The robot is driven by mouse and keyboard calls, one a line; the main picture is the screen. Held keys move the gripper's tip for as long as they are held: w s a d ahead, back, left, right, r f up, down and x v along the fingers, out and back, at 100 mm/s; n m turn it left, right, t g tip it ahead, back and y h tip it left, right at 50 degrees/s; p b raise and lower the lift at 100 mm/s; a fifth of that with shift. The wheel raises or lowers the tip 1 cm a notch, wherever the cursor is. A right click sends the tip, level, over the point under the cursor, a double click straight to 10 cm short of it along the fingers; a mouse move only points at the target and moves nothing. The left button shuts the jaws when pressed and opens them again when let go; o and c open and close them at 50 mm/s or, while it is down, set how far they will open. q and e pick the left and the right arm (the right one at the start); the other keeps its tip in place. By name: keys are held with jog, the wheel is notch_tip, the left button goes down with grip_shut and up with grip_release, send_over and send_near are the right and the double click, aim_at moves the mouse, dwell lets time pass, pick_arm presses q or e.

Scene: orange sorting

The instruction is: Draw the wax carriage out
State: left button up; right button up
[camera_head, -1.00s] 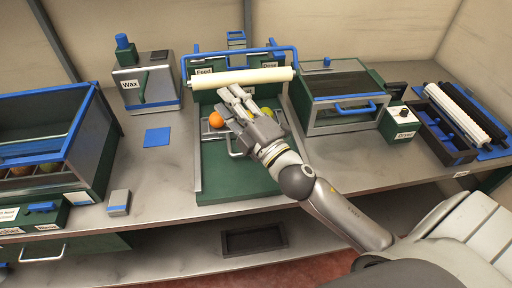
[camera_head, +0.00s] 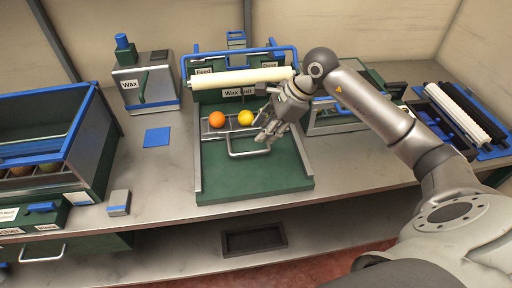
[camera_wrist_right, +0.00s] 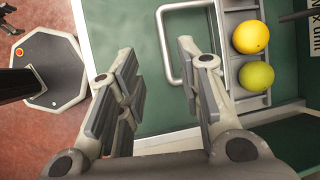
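The wax unit (camera_head: 238,92) stands at the back middle of the bench. Its grey carriage (camera_head: 206,129) holds an orange fruit (camera_head: 217,118) and a yellow fruit (camera_head: 245,117) side by side. A metal bar handle (camera_head: 249,153) sticks out at the carriage's front. My right gripper (camera_head: 264,140) is at the handle's right end and hides part of it. In the right wrist view the fingers (camera_wrist_right: 157,57) are apart, and the handle's long bar (camera_wrist_right: 161,42) lies between the fingertips in the picture; I cannot tell whether they touch it.
A green floor plate (camera_head: 250,182) in front of the handle is clear. A white roller (camera_head: 240,77) spans above the carriage. The bench left of the unit holds a blue square (camera_head: 157,138).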

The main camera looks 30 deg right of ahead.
aim_at(256, 152)
jog(key=shift+h, duration=0.4)
jog(key=x, duration=0.3)
jog(key=d+p+x, duration=0.1)
jog(key=x, duration=0.2)
jog(key=p+x, duration=0.1)
jog(key=x, duration=0.3)
jog(key=shift+s+d+f, duration=0.2)
jog(key=shift+d+f, duration=0.05)
jog(key=shift+f, duration=0.2)
grip_shut()
